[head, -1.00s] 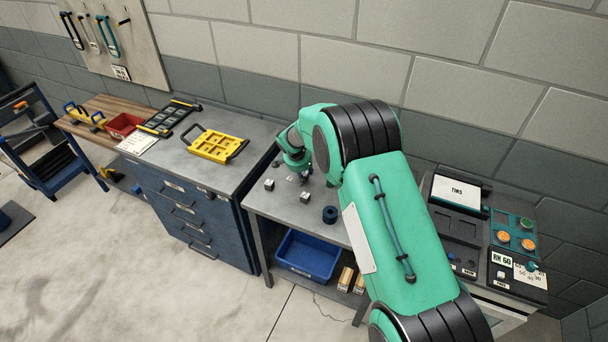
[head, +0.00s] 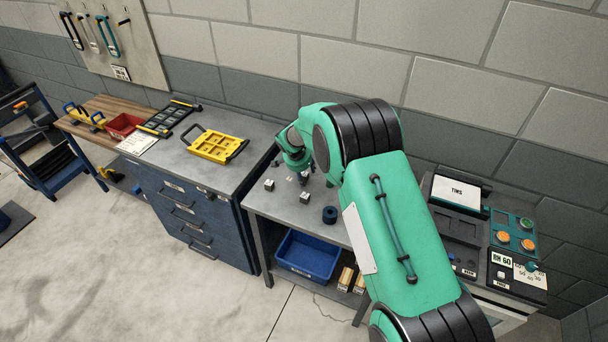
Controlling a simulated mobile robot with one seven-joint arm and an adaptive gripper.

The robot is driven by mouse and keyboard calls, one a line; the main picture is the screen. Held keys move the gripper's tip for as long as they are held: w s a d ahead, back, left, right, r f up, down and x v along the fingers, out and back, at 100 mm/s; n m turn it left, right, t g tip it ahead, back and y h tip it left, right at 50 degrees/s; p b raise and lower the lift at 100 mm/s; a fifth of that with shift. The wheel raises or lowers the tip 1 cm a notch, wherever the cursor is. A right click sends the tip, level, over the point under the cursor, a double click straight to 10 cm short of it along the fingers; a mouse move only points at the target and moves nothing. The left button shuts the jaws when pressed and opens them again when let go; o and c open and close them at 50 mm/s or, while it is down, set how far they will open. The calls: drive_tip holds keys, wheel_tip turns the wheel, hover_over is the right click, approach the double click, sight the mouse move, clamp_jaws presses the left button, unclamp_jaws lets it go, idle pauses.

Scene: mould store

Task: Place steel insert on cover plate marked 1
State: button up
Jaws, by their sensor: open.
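My gripper (head: 303,180) is open, pointing down just above the back of the grey metal table (head: 272,206); it is small and partly hidden by my arm. Two small steel blocks stand on the table in front of it, one at the left (head: 269,185) and one nearer the front (head: 305,197). Each has dark and light faces. Something small and pale lies close to the fingertips, too small to make out. I cannot read a mark 1 on anything, so I cannot tell which thing is the cover plate.
A dark blue ring-like part (head: 330,215) sits on the table. A blue bin (head: 307,255) is on its lower shelf. At left, a drawer cabinet (head: 190,210) carries a yellow tray (head: 216,146) and a black rack. At right stands a control panel (head: 517,238). A wall is behind.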

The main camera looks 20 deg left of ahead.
drive_tip(key=v, duration=1.1)
drive_tip(key=shift+r, duration=0.25)
drive_tip(key=shift+s, duration=0.1)
idle(0.5)
